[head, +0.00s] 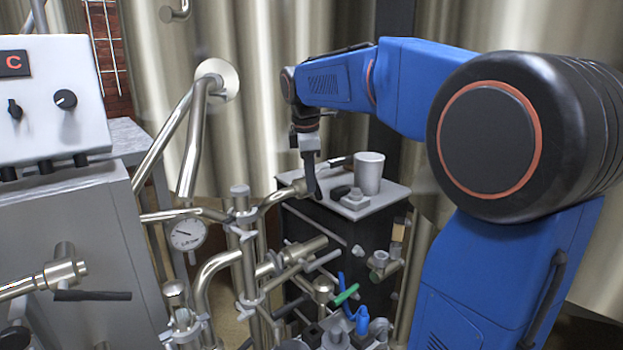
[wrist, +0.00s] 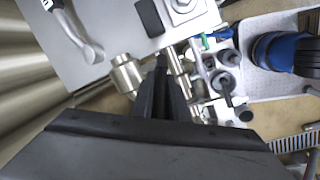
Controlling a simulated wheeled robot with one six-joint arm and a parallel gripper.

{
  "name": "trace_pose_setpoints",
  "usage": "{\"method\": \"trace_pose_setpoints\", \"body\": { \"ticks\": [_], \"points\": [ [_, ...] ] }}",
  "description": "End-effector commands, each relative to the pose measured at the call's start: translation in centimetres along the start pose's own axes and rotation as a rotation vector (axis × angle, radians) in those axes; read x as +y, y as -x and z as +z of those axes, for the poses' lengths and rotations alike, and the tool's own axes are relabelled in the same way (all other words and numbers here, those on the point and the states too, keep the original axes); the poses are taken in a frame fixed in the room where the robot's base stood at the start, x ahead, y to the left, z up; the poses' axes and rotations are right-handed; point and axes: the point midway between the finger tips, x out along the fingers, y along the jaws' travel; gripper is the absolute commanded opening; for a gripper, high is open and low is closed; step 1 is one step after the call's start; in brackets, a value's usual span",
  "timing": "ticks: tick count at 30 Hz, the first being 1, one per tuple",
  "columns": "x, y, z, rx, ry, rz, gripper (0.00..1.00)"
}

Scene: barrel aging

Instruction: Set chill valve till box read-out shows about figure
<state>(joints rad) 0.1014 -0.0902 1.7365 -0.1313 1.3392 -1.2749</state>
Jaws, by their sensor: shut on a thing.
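The grey control box (head: 50,100) is at the left of the head view. Its dark read-out (head: 14,63) is cut by the frame edge and shows a red C; any figure is out of view. My gripper (head: 315,192) points down at the end of a steel pipe, beside the valve fitting (head: 298,188). In the wrist view its black fingers (wrist: 161,64) are close together beside the round steel fitting (wrist: 125,74). It is shut on what seems to be the valve handle, mostly hidden between the fingers.
A pipe cluster with a dial gauge (head: 187,234) and green (head: 346,294) and blue (head: 361,320) handles crowds the space below. Large steel tanks stand behind.

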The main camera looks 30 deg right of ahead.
Motion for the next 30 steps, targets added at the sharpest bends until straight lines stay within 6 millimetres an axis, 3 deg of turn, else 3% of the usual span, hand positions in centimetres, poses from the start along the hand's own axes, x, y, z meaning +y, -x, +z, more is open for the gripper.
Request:
{"method": "trace_pose_setpoints", "body": {
  "ticks": [18,30],
  "points": [
    [-1.6,-1.4,-2.3,-0.383,0.058,0.254,0.00],
    [-2.0,-2.2,-2.7,-0.535,0.075,0.353,0.00]
  ]
}}
